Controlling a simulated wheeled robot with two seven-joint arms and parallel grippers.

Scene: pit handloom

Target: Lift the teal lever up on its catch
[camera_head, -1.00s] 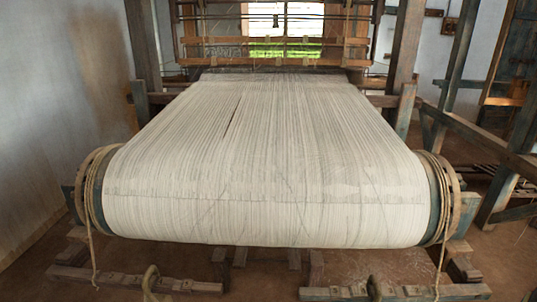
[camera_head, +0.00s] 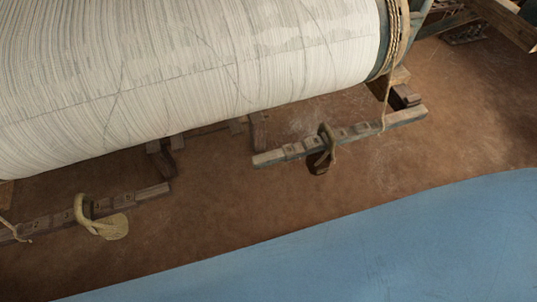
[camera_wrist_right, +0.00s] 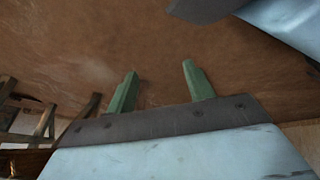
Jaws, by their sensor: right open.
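I cannot make out a clearly teal lever in either view. In the head view, a notched wooden bar (camera_head: 402,117) lies low near the right end of the warp beam, with a brown loop (camera_head: 332,142) around it. A second notched bar (camera_head: 150,193) lies at the lower left, with a paler rope loop (camera_head: 108,228). My right gripper (camera_wrist_right: 159,69) shows in its wrist view with two green fingers apart and nothing between them. Brown floor is behind it. My left gripper is not in view.
The big roll of pale warp threads (camera_head: 200,60) fills the upper left of the head view. A cord (camera_head: 386,100) hangs from its right end to the bar. Bare brown floor (camera_head: 230,215) lies in front. Wooden frame parts (camera_wrist_right: 42,120) show at left in the wrist view.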

